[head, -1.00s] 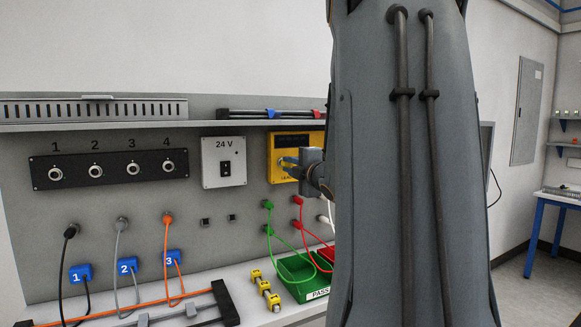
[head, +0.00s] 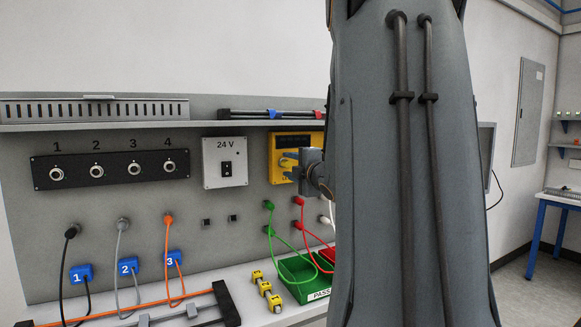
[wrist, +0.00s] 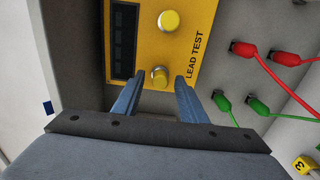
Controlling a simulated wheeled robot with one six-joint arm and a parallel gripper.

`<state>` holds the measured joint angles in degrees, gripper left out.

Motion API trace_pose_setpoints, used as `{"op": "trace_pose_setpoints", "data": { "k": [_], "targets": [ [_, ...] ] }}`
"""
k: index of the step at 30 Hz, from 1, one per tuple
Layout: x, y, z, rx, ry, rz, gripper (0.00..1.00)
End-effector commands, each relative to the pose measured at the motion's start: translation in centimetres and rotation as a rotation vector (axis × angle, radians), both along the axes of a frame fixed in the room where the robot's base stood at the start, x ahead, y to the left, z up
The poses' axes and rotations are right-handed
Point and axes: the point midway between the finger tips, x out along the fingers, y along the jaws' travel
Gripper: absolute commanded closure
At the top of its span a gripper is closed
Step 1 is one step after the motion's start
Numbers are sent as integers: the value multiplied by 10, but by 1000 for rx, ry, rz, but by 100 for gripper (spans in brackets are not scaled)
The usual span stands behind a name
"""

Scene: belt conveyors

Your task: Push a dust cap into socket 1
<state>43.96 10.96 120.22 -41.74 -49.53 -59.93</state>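Socket 1 (head: 57,174) is the leftmost round socket on the black panel in the head view. It looks uncovered. My gripper (head: 284,165) is far to its right, in front of the yellow lead tester (head: 311,140). In the wrist view my gripper (wrist: 159,84) is open, its two blue fingers apart. A round yellow knob-like part (wrist: 160,75) on the tester lies between and just beyond the fingertips. I cannot tell whether they touch it. Small yellow pieces (head: 264,288) lie on the bench; I cannot tell whether any is a dust cap.
A 24 V box (head: 225,171) stands between the socket panel and the tester. Green and red leads (head: 269,205) hang beside the tester above a green bin (head: 295,267). Blue-tagged leads hang below the sockets. A shelf (head: 240,124) runs above the panel.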

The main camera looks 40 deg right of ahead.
Motion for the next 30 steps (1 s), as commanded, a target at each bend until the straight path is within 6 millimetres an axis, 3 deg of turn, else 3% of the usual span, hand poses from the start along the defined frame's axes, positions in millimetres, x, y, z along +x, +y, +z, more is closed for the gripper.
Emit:
{"op": "trace_pose_setpoints", "data": {
  "k": [8, 21, 30],
  "targets": [
    [-3, 0, 0, 0, 0, -1, 62],
    [-63, 14, 0, -2, -1, -2, 62],
    [-77, 18, 0, 0, 0, 0, 62]
  ]
}}
